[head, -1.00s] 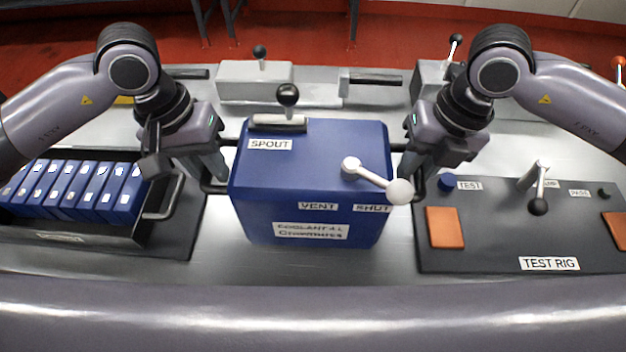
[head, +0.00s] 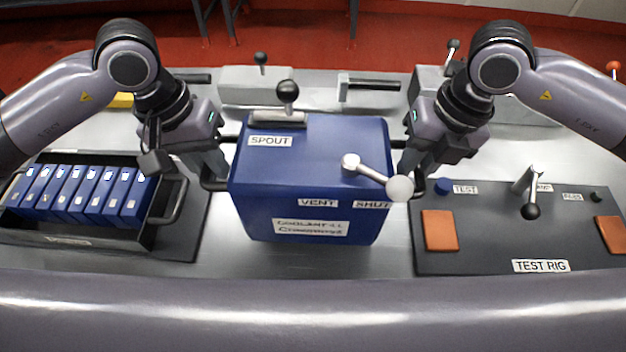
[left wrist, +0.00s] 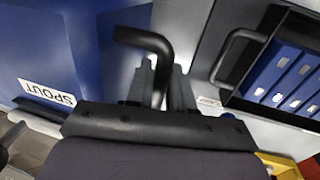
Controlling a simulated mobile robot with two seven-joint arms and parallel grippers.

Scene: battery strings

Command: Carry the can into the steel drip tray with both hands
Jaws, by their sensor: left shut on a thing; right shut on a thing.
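The blue can (head: 310,165) is upright in the middle of the head view, with SPOUT, VENT and SHUT labels, a black-knobbed lever on top and a white lever at its front right. My left gripper (head: 218,176) is shut on the black handle on the can's left side. In the left wrist view the fingers (left wrist: 160,88) close around that bent handle (left wrist: 146,38), beside the blue wall. My right gripper (head: 408,172) is shut at the can's right side handle, mostly hidden by the gripper. I cannot single out the steel drip tray.
A black crate (head: 110,238) of blue batteries stands close on the left. A dark TEST RIG board (head: 470,255) with levers and orange pads lies on the right. Grey blocks (head: 240,92) with handles stand behind. Bare metal bench (head: 300,262) shows in front of the can.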

